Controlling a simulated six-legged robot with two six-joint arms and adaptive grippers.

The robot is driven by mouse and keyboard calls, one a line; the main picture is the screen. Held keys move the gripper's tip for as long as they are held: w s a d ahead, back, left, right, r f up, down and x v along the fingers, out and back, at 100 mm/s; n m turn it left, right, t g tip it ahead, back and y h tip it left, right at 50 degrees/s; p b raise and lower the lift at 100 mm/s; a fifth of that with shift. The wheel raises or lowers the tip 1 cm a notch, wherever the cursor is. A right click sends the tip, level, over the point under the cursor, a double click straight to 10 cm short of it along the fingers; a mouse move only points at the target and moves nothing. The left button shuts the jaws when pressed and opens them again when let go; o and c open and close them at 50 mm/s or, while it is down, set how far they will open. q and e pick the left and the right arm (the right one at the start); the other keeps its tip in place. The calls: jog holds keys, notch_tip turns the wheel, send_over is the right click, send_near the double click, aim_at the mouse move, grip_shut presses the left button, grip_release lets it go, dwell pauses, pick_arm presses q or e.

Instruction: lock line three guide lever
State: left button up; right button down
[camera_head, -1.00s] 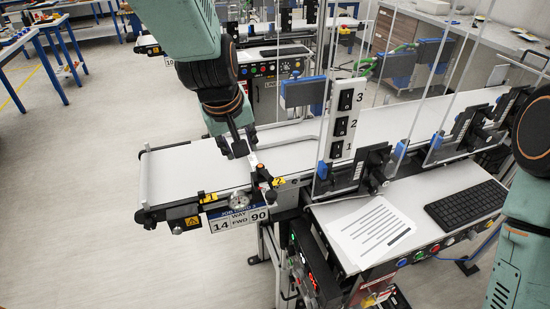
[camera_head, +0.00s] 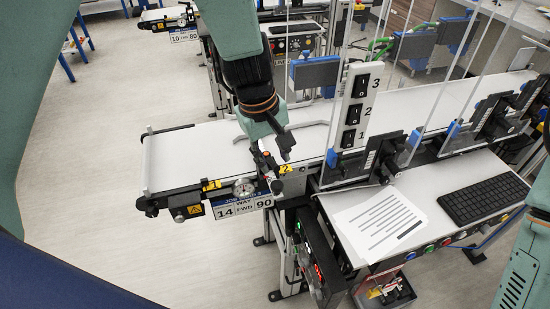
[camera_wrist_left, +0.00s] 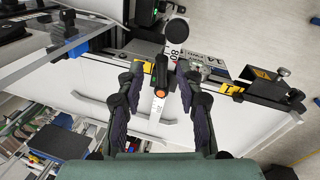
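The guide lever is a small black handle with an orange-red end (camera_head: 264,155) at the near edge of the white belt conveyor (camera_head: 190,165). In the left wrist view the lever (camera_wrist_left: 161,72) stands between the two fingers, above a pale scale strip. My left gripper (camera_head: 275,152) is at the lever from above, partly hiding it. In the left wrist view its dark fingers (camera_wrist_left: 158,85) are spread, one on each side of the lever, with gaps visible. Contact cannot be told. My right gripper is out of view; only part of that arm shows at the right edge.
A hanging sign (camera_head: 240,206) reads 14 and 90 below a round dial (camera_head: 244,187). A switch panel (camera_head: 354,110) numbered 1 to 3 stands right of the gripper. A paper sheet (camera_head: 380,222) and keyboard (camera_head: 484,201) lie on the desk. A bent guide rail (camera_wrist_left: 90,100) crosses the belt.

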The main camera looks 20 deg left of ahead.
pick_arm(q)
jog(key=shift+w+d+f, duration=0.1)
jog(key=shift+w+f, duration=0.05)
jog(key=shift+f, duration=0.7)
jog(key=shift+s+r, duration=0.15)
jog(key=shift+s, duration=0.35)
jog(key=shift+w+f, duration=0.3)
jog(key=shift+w, duration=0.25)
jog(key=c, duration=0.5)
jog(key=shift+s+r, duration=0.15)
jog(key=shift+s, duration=0.1)
grip_shut()
